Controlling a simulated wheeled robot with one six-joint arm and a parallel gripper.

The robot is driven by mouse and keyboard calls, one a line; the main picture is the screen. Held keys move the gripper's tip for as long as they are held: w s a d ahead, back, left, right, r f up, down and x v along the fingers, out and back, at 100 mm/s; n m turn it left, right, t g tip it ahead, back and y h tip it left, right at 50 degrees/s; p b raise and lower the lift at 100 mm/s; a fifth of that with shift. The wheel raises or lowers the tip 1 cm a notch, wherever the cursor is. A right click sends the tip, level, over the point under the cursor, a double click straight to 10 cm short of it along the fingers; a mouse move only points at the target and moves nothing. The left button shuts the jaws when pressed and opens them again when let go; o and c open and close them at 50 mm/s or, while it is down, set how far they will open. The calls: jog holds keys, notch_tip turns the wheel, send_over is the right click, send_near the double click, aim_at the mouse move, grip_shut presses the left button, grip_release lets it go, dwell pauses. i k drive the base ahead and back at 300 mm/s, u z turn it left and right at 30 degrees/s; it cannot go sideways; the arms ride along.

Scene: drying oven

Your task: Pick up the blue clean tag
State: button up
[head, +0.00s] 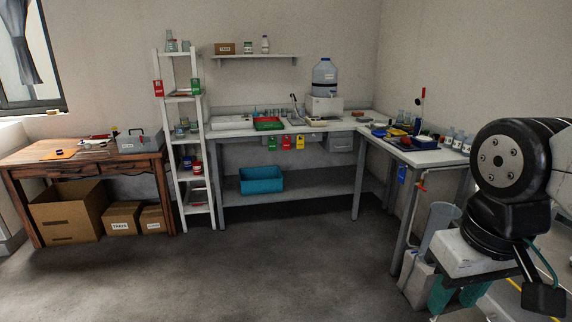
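A blue tag (402,173) hangs at the front edge of the right-hand bench, near its left end. It is small here, and I cannot read any writing on it. My arm stands at the right edge of the picture, well to the right of the blue tag and apart from it. The arm runs out of the frame, and I cannot make out my gripper in this view.
Green (271,144), red (285,142) and yellow (299,142) tags hang from the back bench. The right bench top (432,157) holds bottles and trays. A grey bin (437,222) stands below it. Open floor (290,265) lies in front of the benches.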

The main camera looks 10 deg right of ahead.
aim_at(402, 177)
jog(key=i, duration=3.95)
jog(key=z, duration=1.2)
